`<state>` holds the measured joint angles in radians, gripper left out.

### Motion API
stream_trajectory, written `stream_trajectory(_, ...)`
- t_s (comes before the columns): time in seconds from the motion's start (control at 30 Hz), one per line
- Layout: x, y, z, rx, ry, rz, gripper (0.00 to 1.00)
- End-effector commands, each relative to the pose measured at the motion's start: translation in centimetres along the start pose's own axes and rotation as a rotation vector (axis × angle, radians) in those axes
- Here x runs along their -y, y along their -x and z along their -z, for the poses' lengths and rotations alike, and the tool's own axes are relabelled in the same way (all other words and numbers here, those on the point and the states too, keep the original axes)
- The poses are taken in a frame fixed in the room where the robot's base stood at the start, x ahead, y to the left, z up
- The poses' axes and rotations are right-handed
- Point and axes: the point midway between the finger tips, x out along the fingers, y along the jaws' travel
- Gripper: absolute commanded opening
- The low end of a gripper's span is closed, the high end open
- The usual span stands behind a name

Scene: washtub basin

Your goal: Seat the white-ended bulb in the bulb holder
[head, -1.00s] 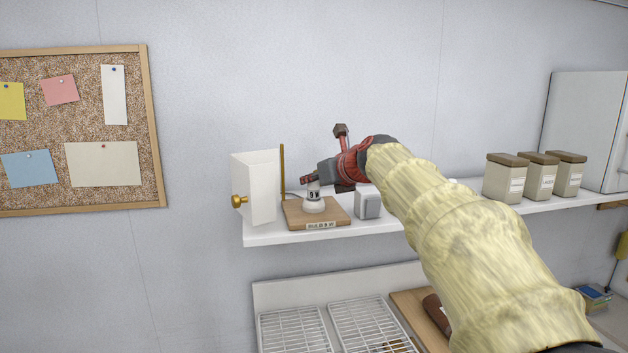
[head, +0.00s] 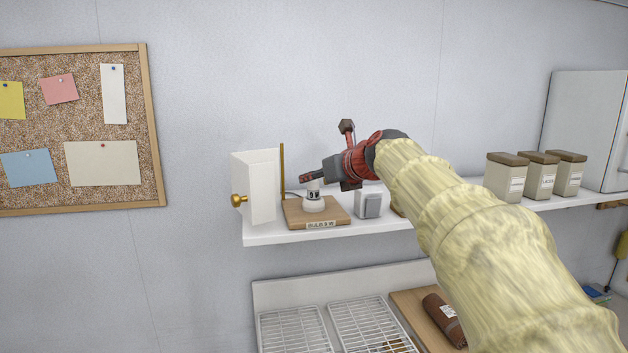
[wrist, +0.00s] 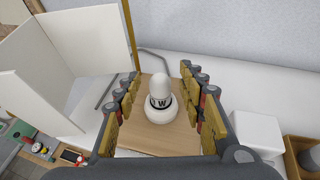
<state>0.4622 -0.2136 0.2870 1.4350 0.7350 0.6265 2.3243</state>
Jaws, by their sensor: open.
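The white-ended bulb (wrist: 160,90) has a pale rounded top and a dark band marked "W". It stands upright in the round white bulb holder (wrist: 161,113), which sits on a wooden board. In the head view the bulb (head: 313,193) is partly covered by my gripper, and the holder (head: 314,206) shows below it. My gripper (head: 312,178) is open at the bulb's top. In the wrist view its fingers (wrist: 163,84) are spread on both sides of the bulb, with gaps visible. How deep the bulb sits is hidden.
A white folded panel (head: 256,187) with a brass knob and a brass post (head: 282,168) stand close left of the board. A white-grey box (head: 368,203) is close right. The shelf (head: 270,238) is narrow. Canisters (head: 538,177) stand farther right.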

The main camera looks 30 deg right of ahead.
Motion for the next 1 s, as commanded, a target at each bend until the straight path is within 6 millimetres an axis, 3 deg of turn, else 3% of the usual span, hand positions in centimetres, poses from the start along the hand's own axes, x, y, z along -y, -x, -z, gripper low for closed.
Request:
stream_trajectory(0.3,0.1,6.6,0.0,0.003,0.001,0.003,0.4)
stream_trajectory(0.5,0.1,9.0,0.0,0.001,0.001,0.002,0.4)
stream_trajectory(0.87,0.0,9.6,0.0,0.0,0.003,0.0,0.4)
stream_trajectory(1.0,-1.5,9.6,1.5,-0.028,0.106,-0.017,0.4)
